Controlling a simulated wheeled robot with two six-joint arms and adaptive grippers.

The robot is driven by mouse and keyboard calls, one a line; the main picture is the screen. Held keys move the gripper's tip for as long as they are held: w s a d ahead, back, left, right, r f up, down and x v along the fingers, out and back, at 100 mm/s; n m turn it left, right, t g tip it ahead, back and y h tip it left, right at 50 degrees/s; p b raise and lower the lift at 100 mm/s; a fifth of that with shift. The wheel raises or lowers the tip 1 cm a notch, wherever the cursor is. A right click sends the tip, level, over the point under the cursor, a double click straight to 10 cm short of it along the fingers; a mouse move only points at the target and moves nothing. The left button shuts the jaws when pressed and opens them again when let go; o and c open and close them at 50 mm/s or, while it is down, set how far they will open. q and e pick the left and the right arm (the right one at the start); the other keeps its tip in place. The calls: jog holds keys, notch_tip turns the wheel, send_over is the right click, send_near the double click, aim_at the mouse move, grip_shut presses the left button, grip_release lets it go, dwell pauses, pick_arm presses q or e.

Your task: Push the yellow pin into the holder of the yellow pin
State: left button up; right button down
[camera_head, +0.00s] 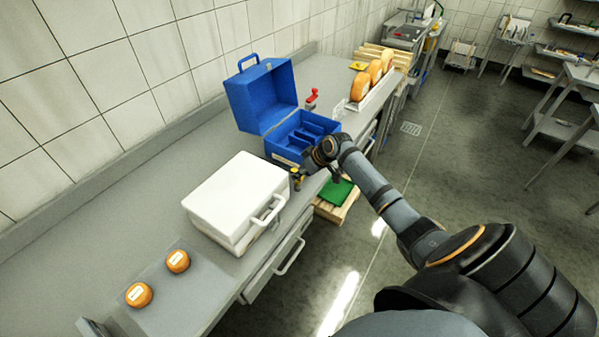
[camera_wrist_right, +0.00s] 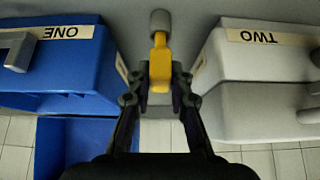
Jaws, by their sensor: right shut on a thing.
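The yellow pin (camera_wrist_right: 160,62) is between the fingers of my right gripper (camera_wrist_right: 160,84), which is shut on it. A grey cylinder (camera_wrist_right: 159,20) is at the pin's far end in the right wrist view. I cannot tell whether it is part of the pin or its holder. In the head view the right gripper (camera_head: 303,171) is by the counter's front edge, between the blue and white cases. It partly hides the small yellow pin (camera_head: 296,183) there. The holder is not clearly visible. My left gripper is not in view.
The blue case (camera_head: 262,96), marked ONE in the wrist view, stands open behind the gripper. The closed white case (camera_head: 232,192), marked TWO in the wrist view, is at the left. A red item (camera_head: 312,98) stands beyond the blue case. A green mat (camera_head: 337,191) lies below the counter.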

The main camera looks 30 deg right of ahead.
jog(key=shift+f+b, duration=0.6)
jog(key=shift+f, duration=0.5)
jog(key=c, duration=1.1)
grip_release()
jog(key=shift+c, duration=0.2)
jog(key=shift+d+r, duration=0.1)
jog(key=v, duration=1.1)
jog(key=shift+s+r, duration=0.3)
